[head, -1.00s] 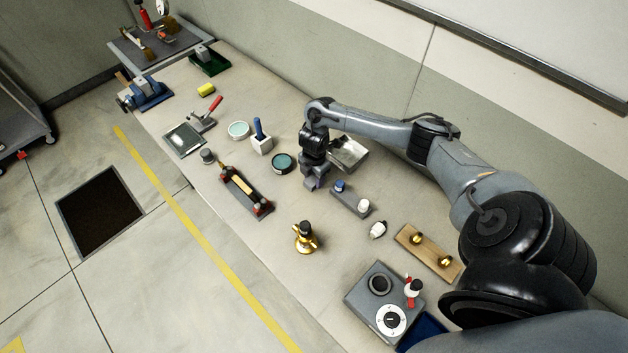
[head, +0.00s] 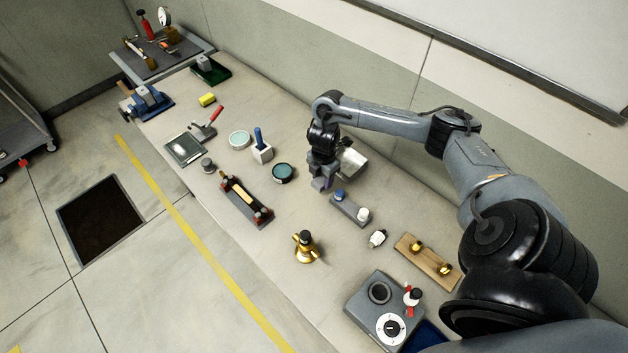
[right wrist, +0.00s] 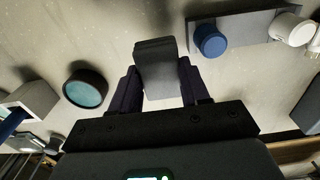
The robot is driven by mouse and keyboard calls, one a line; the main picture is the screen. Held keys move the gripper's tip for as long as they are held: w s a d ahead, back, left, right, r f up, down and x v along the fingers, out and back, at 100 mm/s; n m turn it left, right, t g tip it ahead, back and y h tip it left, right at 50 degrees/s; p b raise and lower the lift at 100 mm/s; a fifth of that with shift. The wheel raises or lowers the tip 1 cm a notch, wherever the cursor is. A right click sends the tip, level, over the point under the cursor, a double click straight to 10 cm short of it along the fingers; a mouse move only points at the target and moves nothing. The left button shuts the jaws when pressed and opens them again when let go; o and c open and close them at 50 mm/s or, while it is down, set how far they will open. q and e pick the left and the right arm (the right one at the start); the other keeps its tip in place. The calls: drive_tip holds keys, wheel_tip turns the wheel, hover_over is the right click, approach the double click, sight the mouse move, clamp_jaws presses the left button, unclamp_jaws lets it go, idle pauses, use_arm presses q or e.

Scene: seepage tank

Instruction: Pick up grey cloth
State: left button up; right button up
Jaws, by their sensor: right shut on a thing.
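The cloth sticks out past the fingertips. In the head view the cloth is small and hard to make out against the fingers. My left gripper is not in view.
A brass piece (head: 306,246) stands in front.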

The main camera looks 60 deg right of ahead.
drive_tip(key=s+d+r, duration=0.3)
drive_tip(key=s+r, duration=0.2)
drive_tip(key=s, duration=0.3)
drive_tip(key=shift+s+d+r, duration=0.15)
